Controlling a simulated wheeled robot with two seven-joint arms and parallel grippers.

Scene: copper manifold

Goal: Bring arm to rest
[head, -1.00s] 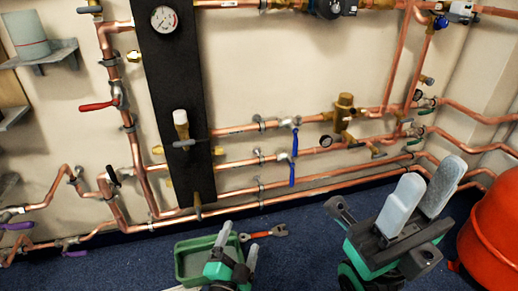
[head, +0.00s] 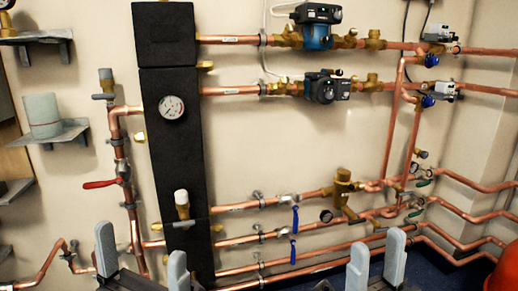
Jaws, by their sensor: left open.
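My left gripper (head: 142,258) is at the bottom left edge, in front of the lower pipes. Its two grey fingers stand upright and wide apart, with nothing between them. My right gripper (head: 376,262) is at the bottom, right of the middle. Its two pale fingers point up with a gap between them, and nothing is held. Both grippers' lower parts are cut off by the frame's bottom edge.
Copper pipes (head: 280,270) run along the wall behind both grippers. A black panel (head: 172,85) carries a pressure gauge (head: 171,108). A red-handled valve (head: 100,184) and blue valve levers (head: 294,220) stick out. An orange-red object (head: 498,272) shows at the lower right.

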